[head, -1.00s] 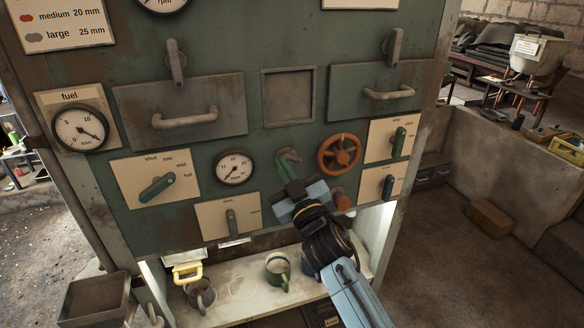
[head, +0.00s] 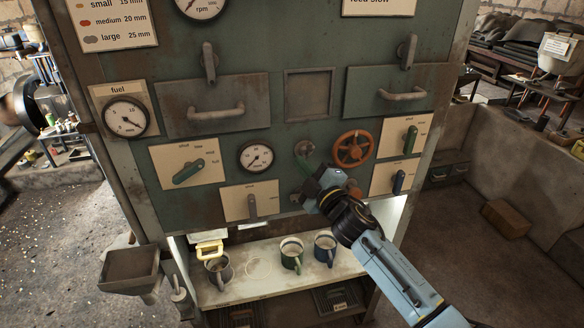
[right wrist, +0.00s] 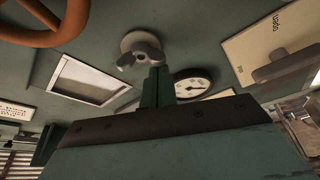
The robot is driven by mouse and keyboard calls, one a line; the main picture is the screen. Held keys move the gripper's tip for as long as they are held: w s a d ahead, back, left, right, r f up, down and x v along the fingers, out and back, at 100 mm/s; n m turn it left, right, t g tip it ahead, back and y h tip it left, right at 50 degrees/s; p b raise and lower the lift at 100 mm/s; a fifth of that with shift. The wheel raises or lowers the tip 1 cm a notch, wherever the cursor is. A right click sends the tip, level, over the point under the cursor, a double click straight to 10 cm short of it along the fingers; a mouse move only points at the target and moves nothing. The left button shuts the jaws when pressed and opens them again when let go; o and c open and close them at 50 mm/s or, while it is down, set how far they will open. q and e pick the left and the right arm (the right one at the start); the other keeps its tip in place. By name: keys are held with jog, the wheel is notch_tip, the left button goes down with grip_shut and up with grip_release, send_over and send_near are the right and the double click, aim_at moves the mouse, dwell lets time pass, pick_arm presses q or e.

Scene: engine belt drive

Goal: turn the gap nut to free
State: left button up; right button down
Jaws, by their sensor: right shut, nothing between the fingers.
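The gap nut, seen as a grey wing nut (head: 303,147) on a round boss, sits on the green panel between the small dial (head: 255,157) and the orange handwheel. It also shows in the right wrist view (right wrist: 141,50), with its wings spread sideways. My right gripper (head: 308,166) is just below and in front of the nut. Its green fingers (right wrist: 158,76) are together with nothing between them. Their tips overlap the nut's lower edge in the wrist view; I cannot tell whether they touch it. My left gripper is not in view.
The orange handwheel (head: 354,149) is close to the right of the nut. Lever plates (head: 187,166) and drawer handles (head: 216,113) surround it. Below, mugs (head: 291,254) stand on a pale shelf (head: 257,289). A metal hopper (head: 131,265) hangs at lower left.

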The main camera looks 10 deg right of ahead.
jog(key=shift+d+f, duration=0.1)
jog(key=shift+d, duration=0.05)
jog(key=shift+w, duration=0.15)
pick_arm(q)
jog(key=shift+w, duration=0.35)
pick_arm(e)
jog(key=shift+f, duration=0.1)
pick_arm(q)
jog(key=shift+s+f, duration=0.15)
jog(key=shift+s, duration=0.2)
pick_arm(e)
jog(key=shift+d+f, duration=0.1)
jog(key=shift+d, duration=0.1)
dwell(1.1)
dwell(1.2)
